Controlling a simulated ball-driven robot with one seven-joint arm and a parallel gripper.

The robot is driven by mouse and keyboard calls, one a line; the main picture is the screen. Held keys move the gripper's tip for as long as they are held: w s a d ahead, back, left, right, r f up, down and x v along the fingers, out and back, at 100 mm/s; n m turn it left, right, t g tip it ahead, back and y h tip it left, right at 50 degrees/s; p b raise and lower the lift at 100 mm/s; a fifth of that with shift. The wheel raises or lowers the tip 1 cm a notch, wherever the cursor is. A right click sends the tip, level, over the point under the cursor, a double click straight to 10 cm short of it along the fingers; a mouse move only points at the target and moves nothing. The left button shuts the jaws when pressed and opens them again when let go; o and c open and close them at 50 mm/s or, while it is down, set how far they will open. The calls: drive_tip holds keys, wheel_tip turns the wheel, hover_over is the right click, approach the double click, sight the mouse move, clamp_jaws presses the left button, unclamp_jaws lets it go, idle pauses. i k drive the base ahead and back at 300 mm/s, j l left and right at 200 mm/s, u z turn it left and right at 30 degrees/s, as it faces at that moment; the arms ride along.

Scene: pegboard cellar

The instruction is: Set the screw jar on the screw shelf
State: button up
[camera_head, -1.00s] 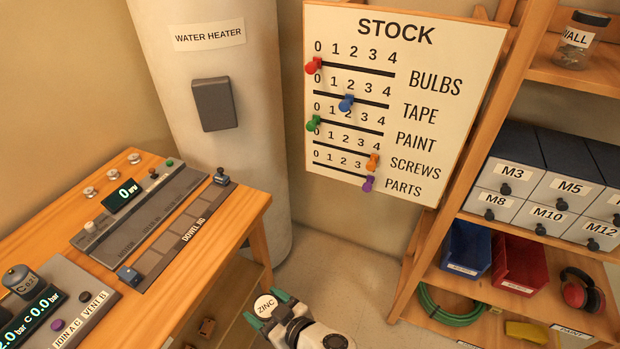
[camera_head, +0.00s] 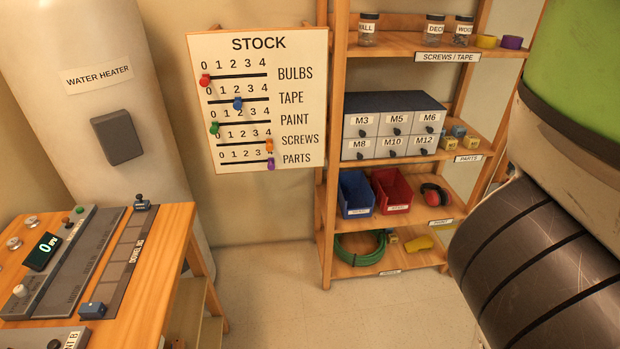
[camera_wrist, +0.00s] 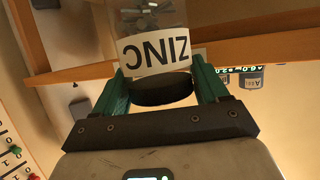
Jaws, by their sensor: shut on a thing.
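The screw jar (camera_wrist: 153,53) is a clear jar with a white ZINC label, a dark lid and grey screws inside. It appears upside down in the wrist view. My gripper (camera_wrist: 158,70) is shut on it, one green finger on each side of the jar near its lid. The screw shelf (camera_head: 395,41) is the top board in the head view, labelled SCREWS / TAPE. Jars marked WALL (camera_head: 367,30), DECK (camera_head: 434,28) and one partly readable as WOOD (camera_head: 463,30) stand on it. My gripper and the held jar are out of the head view.
Yellow (camera_head: 486,41) and purple (camera_head: 512,42) tape rolls sit on the shelf's right part. Bare board lies between WALL and DECK. Drawers (camera_head: 390,120) and bins are below. A workbench (camera_head: 150,290) stands at the left; the floor (camera_head: 270,285) between is clear.

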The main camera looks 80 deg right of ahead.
sight(400, 45)
drive_tip(key=j+z, duration=0.1)
drive_tip(key=z, duration=2.85)
